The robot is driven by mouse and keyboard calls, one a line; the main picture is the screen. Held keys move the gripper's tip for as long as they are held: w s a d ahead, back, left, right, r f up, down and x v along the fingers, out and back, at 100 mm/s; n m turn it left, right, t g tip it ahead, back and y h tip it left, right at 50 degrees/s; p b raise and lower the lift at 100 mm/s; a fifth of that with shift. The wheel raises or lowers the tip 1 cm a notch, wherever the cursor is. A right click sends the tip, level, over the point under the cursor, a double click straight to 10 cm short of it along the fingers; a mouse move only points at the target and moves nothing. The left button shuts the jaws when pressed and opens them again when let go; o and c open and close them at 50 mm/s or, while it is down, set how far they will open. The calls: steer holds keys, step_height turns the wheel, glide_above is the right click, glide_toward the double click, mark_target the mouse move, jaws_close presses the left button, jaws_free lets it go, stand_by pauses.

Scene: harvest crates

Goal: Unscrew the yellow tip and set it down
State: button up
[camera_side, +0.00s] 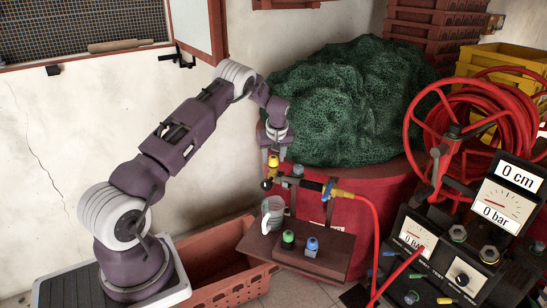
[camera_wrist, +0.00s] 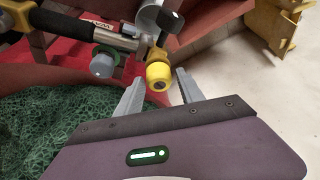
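The yellow tip (camera_wrist: 159,76) points at the camera in the wrist view, on the brass end of a lance with a black grip (camera_wrist: 60,31). My gripper (camera_wrist: 159,75) is open, with one finger on each side of the tip and a visible gap at each side. In the side view the yellow tip (camera_side: 273,161) sits directly below my gripper (camera_side: 273,152), at the left end of the lance (camera_side: 312,185). Whether the fingertips reach past the tip's top is hard to tell.
A brown shelf (camera_side: 262,247) below holds a clear jug (camera_side: 273,212), a green tip (camera_side: 288,238) and a blue tip (camera_side: 312,244). A grey knob (camera_wrist: 103,64) is close to the lance. A red hose (camera_side: 376,235) runs down right. Green netting (camera_side: 345,100) is piled behind.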

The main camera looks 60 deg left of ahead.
steer(key=c, duration=0.6)
steer(key=shift+w+n+g, duration=0.1)
steer(key=shift+n+g, duration=0.5)
steer(key=shift+n, duration=0.8)
steer(key=shift+c, duration=0.3)
steer(key=shift+n+g, duration=0.4)
steer(key=shift+n, duration=0.8)
steer(key=shift+f+n, duration=0.1)
steer(key=shift+n, duration=0.3)
steer(key=shift+n+g, duration=0.4)
